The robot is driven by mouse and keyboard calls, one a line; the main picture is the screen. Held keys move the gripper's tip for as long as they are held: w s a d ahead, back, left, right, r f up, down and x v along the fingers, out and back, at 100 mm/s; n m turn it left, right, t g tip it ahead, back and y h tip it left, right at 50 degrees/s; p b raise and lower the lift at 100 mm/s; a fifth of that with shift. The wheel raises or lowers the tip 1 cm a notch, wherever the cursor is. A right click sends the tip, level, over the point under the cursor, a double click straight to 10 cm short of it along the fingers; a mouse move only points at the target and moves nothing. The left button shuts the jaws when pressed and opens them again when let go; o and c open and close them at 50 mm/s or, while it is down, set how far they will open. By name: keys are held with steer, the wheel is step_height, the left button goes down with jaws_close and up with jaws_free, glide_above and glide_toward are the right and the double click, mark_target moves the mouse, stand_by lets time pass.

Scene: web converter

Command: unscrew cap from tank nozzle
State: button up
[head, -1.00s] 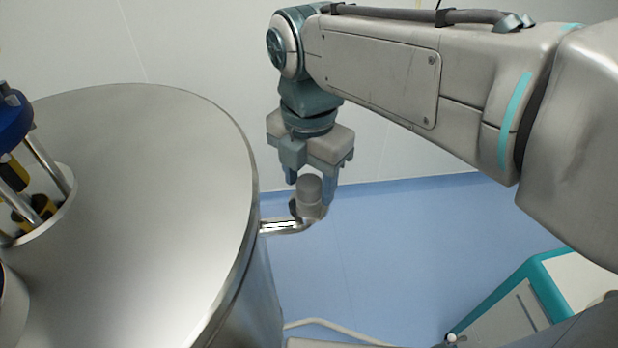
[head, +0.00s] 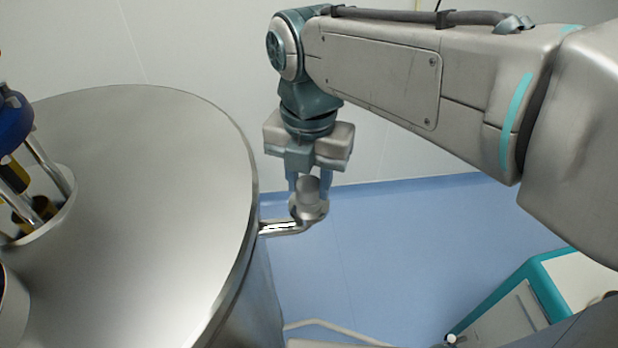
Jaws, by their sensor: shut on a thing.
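The large steel tank (head: 165,190) fills the left of the head view. Its nozzle (head: 280,228) is a short bent metal pipe on the tank's right side, turning upward at its outer end. The grey cap (head: 308,191) sits upright on top of the nozzle's end. My gripper (head: 309,188) points down over the cap and is shut on it, with one finger on each side. I cannot see a gap between the cap and the nozzle.
A blue and yellow fitting on metal posts (head: 18,150) stands on the tank lid at the far left. A teal and white cabinet (head: 530,305) is at the lower right. A white wall (head: 190,50) is behind.

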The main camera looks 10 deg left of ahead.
steer(key=shift+n, duration=0.4)
steer(key=n, duration=0.3)
steer(key=shift+n, duration=0.3)
steer(key=n, duration=0.4)
stand_by(0.4)
steer(key=o, duration=1.1)
